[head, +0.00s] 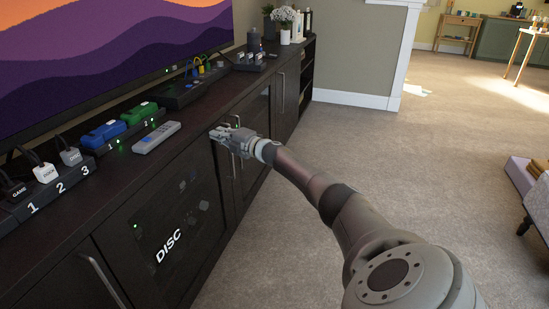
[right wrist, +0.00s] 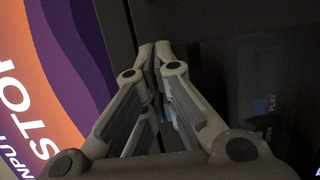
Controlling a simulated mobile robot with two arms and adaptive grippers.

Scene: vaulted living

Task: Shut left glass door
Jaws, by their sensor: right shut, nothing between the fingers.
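In the head view, a dark glass door (head: 160,240) with "DISC" lettering showing at it is in the front of the long black cabinet. I take it as the left glass door. It looks flush or nearly flush; I cannot tell if a small gap stays. A second dark glass door (head: 257,130) is to its right. A vertical handle (head: 234,166) stands near where they meet. My right gripper (head: 219,134) is shut and empty at the upper cabinet front there. In the right wrist view, its fingers (right wrist: 155,52) are together near a dark surface; contact is unclear. My left gripper is out of view.
The cabinet top carries a remote (head: 156,137), a blue plug (head: 104,133), a green plug (head: 139,112) and power strips. Another handle (head: 104,279) is at lower left. A large screen (head: 110,45) stands behind. Carpet (head: 285,235) to the right is open.

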